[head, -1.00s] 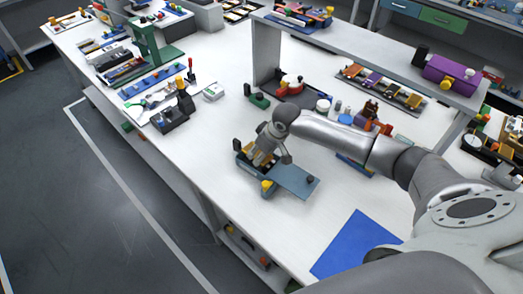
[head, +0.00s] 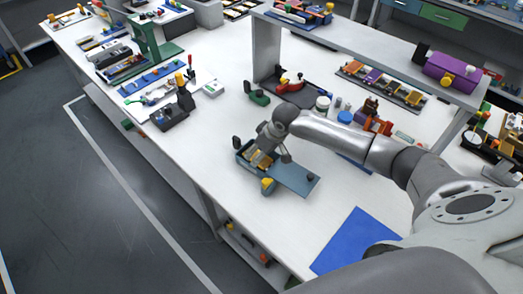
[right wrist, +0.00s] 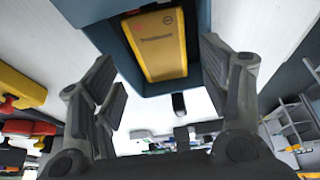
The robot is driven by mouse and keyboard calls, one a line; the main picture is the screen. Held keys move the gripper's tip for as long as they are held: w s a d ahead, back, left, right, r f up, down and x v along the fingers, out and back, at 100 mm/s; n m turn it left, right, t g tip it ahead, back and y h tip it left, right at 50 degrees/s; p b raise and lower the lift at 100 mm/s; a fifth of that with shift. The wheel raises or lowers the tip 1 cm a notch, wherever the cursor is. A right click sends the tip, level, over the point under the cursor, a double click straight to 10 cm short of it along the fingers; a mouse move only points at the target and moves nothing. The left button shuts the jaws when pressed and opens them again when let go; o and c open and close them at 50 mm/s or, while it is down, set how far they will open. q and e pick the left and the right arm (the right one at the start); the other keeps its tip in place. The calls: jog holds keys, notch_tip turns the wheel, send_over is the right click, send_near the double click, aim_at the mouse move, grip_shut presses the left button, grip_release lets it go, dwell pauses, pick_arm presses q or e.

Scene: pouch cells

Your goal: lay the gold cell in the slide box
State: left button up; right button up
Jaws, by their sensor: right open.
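The slide box (head: 245,167) is blue-grey and stands near the front edge of the white bench, its flat sliding lid (head: 292,178) drawn out to the right. The gold cell (right wrist: 160,45) lies inside the open part of the box in the right wrist view, with dark print on its face; it also shows small in the head view (head: 262,160). My right gripper (right wrist: 160,78) is open, its fingers apart on either side of the cell and not touching it. In the head view my right gripper (head: 268,145) is just above the box and partly hides it. My left gripper is not in view.
A blue mat (head: 355,240) lies on the bench to the lower right. A green piece (head: 258,97) and a dark tray (head: 300,95) stand behind the box. A raised shelf (head: 370,50) spans the back. The bench left of the box is mostly clear.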

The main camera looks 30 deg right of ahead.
jog(key=shift+r, duration=0.1)
jog(key=shift+r, duration=0.3)
jog(key=b+v, duration=0.1)
jog(key=v, duration=1.1)
jog(key=shift+r, duration=0.25)
jog(key=shift+f, duration=0.1)
